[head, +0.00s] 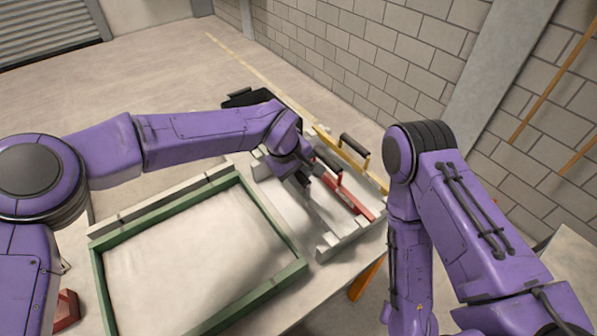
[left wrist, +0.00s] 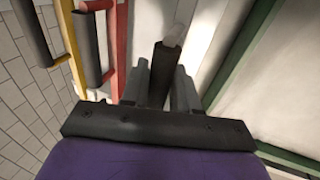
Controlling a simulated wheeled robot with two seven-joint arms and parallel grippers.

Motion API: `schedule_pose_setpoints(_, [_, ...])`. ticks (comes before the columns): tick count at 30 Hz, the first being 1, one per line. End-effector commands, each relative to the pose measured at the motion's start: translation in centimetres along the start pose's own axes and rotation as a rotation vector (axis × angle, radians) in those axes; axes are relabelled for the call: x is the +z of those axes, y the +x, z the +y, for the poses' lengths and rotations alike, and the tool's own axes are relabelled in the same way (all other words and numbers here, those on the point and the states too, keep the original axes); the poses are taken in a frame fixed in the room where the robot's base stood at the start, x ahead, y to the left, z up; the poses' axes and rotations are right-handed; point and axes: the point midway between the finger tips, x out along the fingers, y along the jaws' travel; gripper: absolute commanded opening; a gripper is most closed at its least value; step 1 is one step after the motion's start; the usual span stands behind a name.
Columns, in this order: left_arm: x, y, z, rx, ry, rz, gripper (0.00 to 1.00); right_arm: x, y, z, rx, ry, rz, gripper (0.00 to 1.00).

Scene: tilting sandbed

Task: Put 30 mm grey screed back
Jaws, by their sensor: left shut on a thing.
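My left gripper (head: 303,180) is over the pale rack (head: 345,240) beside the sandbed. In the left wrist view its fingers (left wrist: 166,92) are shut on a dark handle (left wrist: 165,72), which I take to be the grey screed's. The gripper and arm hide most of that screed, so I cannot tell its width or whether it touches the rack. A red screed (head: 355,203) with a dark handle stands in the rack just right of the gripper. A yellow screed (head: 375,178) is farther right. My right gripper is out of view.
The green-framed sandbed (head: 100,275) lies left of the rack, with pale, mostly smooth sand. A black object (head: 236,101) is behind my left forearm. A red item (head: 66,308) is at the lower left. A block wall (head: 385,45) stands behind the rack.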

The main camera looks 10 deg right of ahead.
Motion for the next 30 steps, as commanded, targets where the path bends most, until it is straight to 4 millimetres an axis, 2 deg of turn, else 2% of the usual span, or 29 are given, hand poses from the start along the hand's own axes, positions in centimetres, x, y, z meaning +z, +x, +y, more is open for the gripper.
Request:
schedule_pose_setpoints(11, [0.0,0.8,-0.2,0.002,-0.001,0.001,0.00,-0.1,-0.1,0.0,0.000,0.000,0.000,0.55])
schedule_pose_setpoints(12, [0.0,0.8,-0.3,0.000,-0.001,0.000,0.36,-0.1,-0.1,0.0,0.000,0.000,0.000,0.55])
schedule_pose_setpoints(14, [0.0,0.8,-0.3,0.000,-0.001,0.000,0.55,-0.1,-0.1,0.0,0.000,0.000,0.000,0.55])
schedule_pose_setpoints(24, [0.0,0.5,-0.1,0.001,0.000,0.002,0.55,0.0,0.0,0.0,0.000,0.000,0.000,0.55])
schedule_pose_setpoints(26, [-0.1,-0.2,0.1,0.001,0.001,0.003,0.55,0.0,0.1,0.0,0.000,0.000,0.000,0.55])
schedule_pose_setpoints(30, [-0.1,-3.4,0.0,0.004,-0.002,0.002,0.55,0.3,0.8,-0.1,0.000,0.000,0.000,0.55])
